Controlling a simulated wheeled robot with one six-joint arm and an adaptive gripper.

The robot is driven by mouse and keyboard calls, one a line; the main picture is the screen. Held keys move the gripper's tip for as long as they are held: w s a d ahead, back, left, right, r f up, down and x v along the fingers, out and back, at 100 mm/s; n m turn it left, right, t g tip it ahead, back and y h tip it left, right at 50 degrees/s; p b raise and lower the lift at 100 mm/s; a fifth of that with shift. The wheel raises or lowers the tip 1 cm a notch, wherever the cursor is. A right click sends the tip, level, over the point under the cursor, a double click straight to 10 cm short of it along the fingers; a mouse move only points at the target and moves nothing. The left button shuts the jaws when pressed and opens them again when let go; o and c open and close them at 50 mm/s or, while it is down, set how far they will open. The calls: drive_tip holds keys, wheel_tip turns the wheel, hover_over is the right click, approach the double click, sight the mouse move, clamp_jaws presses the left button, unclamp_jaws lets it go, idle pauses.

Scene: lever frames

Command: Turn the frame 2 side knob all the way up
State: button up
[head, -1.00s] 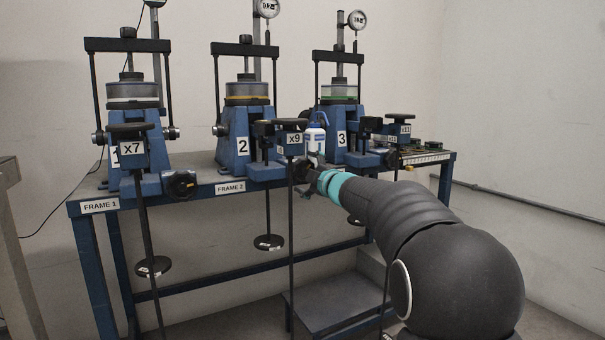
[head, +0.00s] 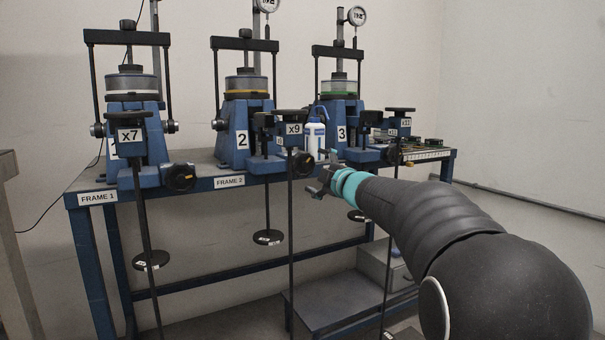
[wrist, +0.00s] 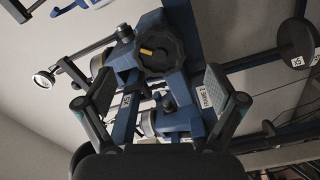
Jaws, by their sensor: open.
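The frame 2 side knob (head: 302,163) is a black lobed knob low on the right side of the blue frame 2 (head: 235,138). In the wrist view the knob (wrist: 160,50) shows a yellow mark on its face. My gripper (head: 320,176) is just right of the knob in the head view, empty and apart from it. In the wrist view the spread fingers of my gripper (wrist: 165,88) stand to either side below the knob, with nothing between the pads.
Frame 1 (head: 140,145) has its own side knob (head: 181,177) at left; frame 3 (head: 342,125) stands at right. A white and blue bottle (head: 315,138) stands behind my gripper. The x9 lever block (head: 293,129) and its hanging rod are close to the knob.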

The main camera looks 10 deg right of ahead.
sight(305, 165)
drive_tip(key=w+n, duration=0.2)
drive_tip(key=n, duration=0.1)
drive_tip(key=w+a+n+b, duration=0.1)
drive_tip(key=w+n, duration=0.1)
drive_tip(key=n, duration=0.1)
drive_tip(key=w+a+n+b, duration=0.1)
drive_tip(key=w+n, duration=0.1)
drive_tip(key=n, duration=0.1)
drive_tip(key=shift+w+a+r, duration=0.15)
drive_tip(key=shift+a+r, duration=0.1)
drive_tip(key=c, duration=1.6)
drive_tip(key=shift+w, duration=0.15)
drive_tip(key=m+p, duration=0.1)
drive_tip(key=m, duration=0.3)
drive_tip(key=shift+a+r, duration=0.1)
drive_tip(key=shift+r+m+p, duration=0.2)
drive_tip(key=shift+m+p, duration=0.3)
drive_tip(key=shift+p, duration=0.15)
drive_tip(key=m+p, duration=0.2)
drive_tip(key=shift+p, duration=0.3)
drive_tip(key=o, duration=1.4)
drive_tip(key=shift+f, duration=0.25)
drive_tip(key=shift+o, duration=1)
drive_tip(key=shift+a, duration=0.25)
drive_tip(key=shift+d+f, duration=0.1)
drive_tip(key=shift+d, duration=0.25)
